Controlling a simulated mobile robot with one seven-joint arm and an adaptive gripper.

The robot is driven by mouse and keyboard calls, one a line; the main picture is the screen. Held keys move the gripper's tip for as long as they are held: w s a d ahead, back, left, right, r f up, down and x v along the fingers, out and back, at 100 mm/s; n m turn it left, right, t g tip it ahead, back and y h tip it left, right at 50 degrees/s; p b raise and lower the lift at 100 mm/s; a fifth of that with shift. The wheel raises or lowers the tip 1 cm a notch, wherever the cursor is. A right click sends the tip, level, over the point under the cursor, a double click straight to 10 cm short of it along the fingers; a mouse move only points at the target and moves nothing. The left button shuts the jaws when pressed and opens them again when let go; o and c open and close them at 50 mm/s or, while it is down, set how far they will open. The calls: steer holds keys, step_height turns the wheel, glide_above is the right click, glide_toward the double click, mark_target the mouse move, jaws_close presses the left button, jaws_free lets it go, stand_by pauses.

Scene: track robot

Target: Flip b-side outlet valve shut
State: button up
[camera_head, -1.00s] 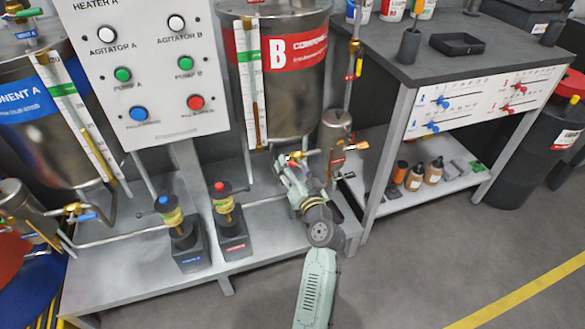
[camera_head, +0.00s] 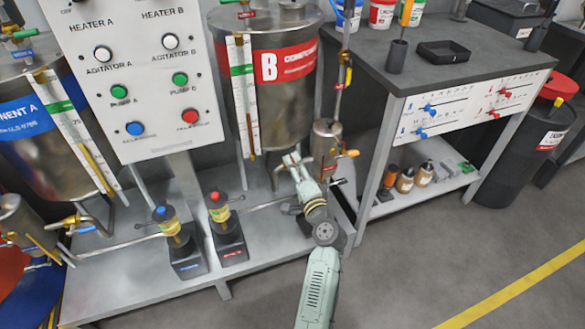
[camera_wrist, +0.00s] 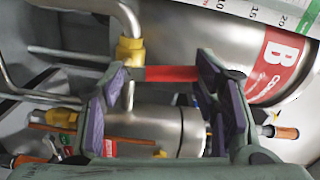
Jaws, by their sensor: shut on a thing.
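Tank B (camera_head: 285,115) is a steel vessel with a red "B" label, and part of it shows in the wrist view (camera_wrist: 285,60). In the wrist view a brass valve body (camera_wrist: 130,50) sits on a bent steel pipe, with a flat red lever handle (camera_wrist: 170,73) reaching right from it. My gripper (camera_head: 290,160) is under tank B; in the wrist view its two purple-padded fingers (camera_wrist: 160,78) are at either end of the red handle, holding it lengthwise between them. In the head view my gripper hides this valve.
A steel canister (camera_head: 327,140) with an orange-handled valve (camera_head: 350,153) stands just right of my gripper. Two pumps (camera_head: 226,230) stand on the platform at left. A workbench (camera_head: 430,68) is at right. The floor in front is clear.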

steer(key=shift+w+d+m+p, duration=0.1)
steer(key=shift+d+m+p, duration=0.2)
steer(key=shift+m, duration=0.7)
steer(key=o, duration=1.2)
steer(key=v, duration=1.2)
steer(key=shift+r, duration=0.1)
